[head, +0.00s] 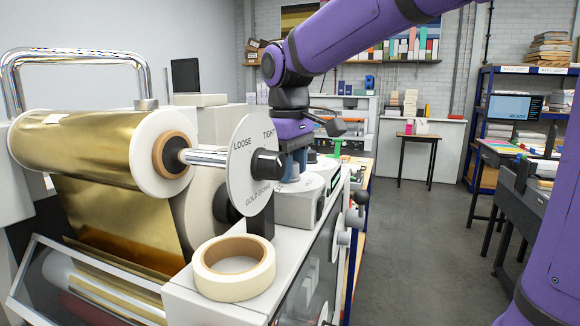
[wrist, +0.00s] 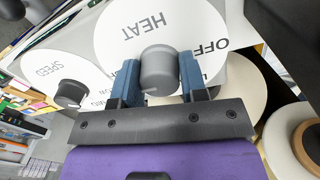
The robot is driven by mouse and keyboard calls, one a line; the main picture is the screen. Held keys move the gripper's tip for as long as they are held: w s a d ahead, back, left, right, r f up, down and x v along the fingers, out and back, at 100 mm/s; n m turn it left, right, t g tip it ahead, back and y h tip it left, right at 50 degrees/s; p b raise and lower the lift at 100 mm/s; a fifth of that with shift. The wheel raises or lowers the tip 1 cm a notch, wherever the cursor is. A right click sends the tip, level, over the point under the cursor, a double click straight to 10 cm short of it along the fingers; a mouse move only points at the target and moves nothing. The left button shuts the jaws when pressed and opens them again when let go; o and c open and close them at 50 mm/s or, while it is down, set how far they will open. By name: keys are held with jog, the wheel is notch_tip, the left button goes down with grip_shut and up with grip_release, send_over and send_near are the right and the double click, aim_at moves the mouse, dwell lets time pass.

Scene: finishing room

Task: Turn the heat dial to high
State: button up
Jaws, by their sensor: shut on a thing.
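The heat dial is a white disc (wrist: 120,35) marked HEAT, with OFF at its right in the wrist view. Its grey knob (wrist: 158,68) stands between the blue fingers of my gripper (wrist: 158,82), one on each side, and the gripper is shut on it. The lettering below OFF is partly hidden by a finger, and no HIGH mark shows. I cannot tell where the knob points. In the head view my gripper (head: 291,165) reaches down onto the machine, partly hidden behind the gold brake disc.
A SPEED dial (wrist: 68,92) with a dark knob sits beside the heat dial. In the head view, the gold brake disc (head: 243,170), gold foil roll (head: 90,145) and tape roll (head: 233,268) stand in front. The grey floor (head: 415,235) at the right is clear.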

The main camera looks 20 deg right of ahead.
jog(key=shift+r, duration=0.1)
jog(key=o, duration=0.9)
notch_tip(320, 180, up, 11)
jog(key=shift+s+a+f, duration=0.1)
jog(key=shift+a+f, duration=0.05)
dwell(0.4)
jog(key=s+d+f+m+t, duration=0.1)
jog(key=s+d+f+m, duration=0.1)
jog(key=s+f, duration=0.3)
jog(key=s+d+f+m+t, duration=0.2)
jog(key=s+f, duration=0.3)
jog(key=s, duration=0.2)
jog(key=s+d+f+m+t, duration=0.2)
jog(key=s+d+f, duration=0.1)
jog(key=s+f, duration=0.2)
jog(key=shift+s+d+f+m, duration=0.15)
jog(key=shift+s+m, duration=0.15)
jog(key=shift+s, duration=0.55)
